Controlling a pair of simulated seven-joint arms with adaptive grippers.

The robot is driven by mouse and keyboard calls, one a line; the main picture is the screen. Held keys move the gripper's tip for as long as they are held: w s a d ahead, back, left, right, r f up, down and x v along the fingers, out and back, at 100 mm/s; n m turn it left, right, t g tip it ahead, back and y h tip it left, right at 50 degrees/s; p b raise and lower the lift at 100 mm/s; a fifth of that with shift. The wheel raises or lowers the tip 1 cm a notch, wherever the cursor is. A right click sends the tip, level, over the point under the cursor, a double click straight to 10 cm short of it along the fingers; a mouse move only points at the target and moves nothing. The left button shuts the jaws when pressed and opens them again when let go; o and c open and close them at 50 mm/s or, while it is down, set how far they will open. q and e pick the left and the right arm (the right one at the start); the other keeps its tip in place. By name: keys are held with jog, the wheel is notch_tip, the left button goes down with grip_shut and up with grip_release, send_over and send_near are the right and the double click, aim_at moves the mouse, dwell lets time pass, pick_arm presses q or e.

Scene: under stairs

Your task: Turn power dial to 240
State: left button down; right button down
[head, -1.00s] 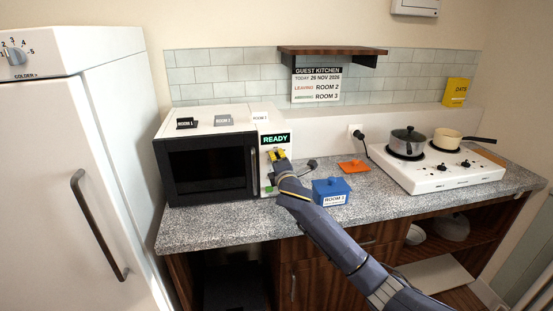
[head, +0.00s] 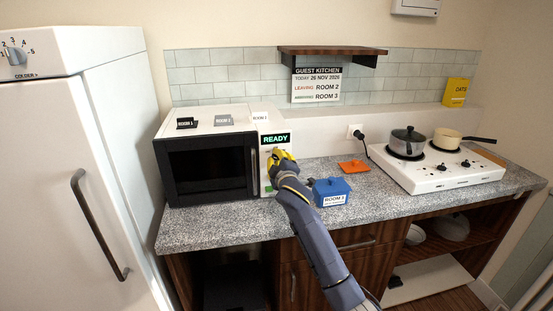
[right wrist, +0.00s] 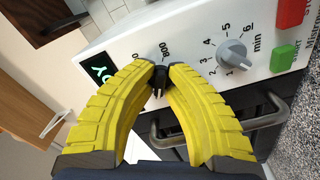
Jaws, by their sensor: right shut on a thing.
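The white and black microwave (head: 208,172) stands on the counter, with READY on its display (head: 275,139). My right gripper (head: 279,154) is at the control panel below the display and hides the dials in the head view. In the right wrist view, its yellow fingertips (right wrist: 160,70) are shut on the small dark power dial (right wrist: 159,85). The number 800 shows just beyond the fingertips; the other power numbers are mostly covered, and I cannot read the dial's setting. The grey minute dial (right wrist: 232,52) is beside it, clear of the fingers. My left gripper is not in view.
A red button (right wrist: 292,12) and a green button (right wrist: 284,58) are near the minute dial. The microwave's door handle (right wrist: 165,135) lies close under the fingers. A blue lidded box (head: 331,191) stands right of the microwave, close to my wrist. A hob (head: 440,176) is farther right.

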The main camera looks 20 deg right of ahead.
jog(key=shift+d+f+m, duration=0.15)
jog(key=shift+d+m, duration=0.15)
jog(key=c, duration=1.5)
grip_release()
jog(key=shift+d, duration=0.1)
jog(key=shift+a, duration=0.2)
jog(key=shift+s+a, duration=0.1)
jog(key=shift+s, duration=0.2)
jog(key=v, duration=1.1)
jog(key=shift+s, duration=0.2)
